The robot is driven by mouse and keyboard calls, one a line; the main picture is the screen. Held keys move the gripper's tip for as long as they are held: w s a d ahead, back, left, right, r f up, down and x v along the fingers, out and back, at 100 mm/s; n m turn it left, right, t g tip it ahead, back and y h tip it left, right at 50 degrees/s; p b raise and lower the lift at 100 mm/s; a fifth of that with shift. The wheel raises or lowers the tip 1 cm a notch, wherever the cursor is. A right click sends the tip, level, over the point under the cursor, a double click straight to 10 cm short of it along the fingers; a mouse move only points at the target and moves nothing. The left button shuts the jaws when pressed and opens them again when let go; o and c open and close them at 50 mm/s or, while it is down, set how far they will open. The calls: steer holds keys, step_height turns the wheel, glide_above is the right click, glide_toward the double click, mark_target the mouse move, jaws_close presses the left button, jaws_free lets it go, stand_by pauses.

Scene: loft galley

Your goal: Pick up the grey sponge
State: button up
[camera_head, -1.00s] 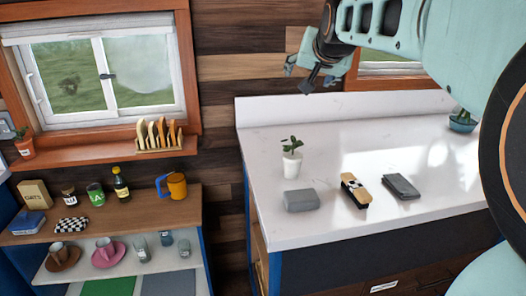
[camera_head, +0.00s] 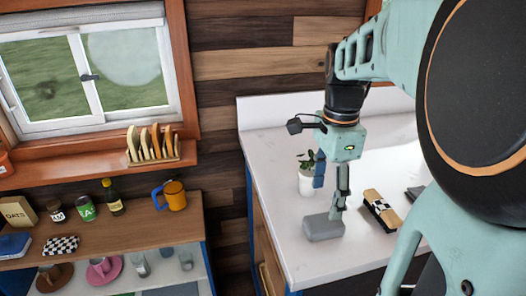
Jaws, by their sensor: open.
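The grey sponge (camera_head: 322,229) lies flat on the white countertop near its left front corner. My gripper (camera_head: 329,201) points down over the sponge, with its jaws open and nothing between them. One fingertip is at the sponge's back right edge in the picture; I cannot tell whether it touches. The other finger shows farther back and higher, in front of the potted plant.
A white potted plant (camera_head: 307,184) stands just behind the gripper. A tan and black brush-like object (camera_head: 380,210) lies right of the sponge, with a dark grey item (camera_head: 414,193) beyond it. The white counter (camera_head: 275,150) is clear at back left.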

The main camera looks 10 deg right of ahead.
mark_target(325, 221)
steer(key=f, duration=0.9)
steer(key=shift+d, duration=0.35)
steer(key=shift+c, duration=0.5)
steer(key=c, duration=0.9)
steer(key=shift+c, duration=0.2)
steer(key=shift+r, duration=0.2)
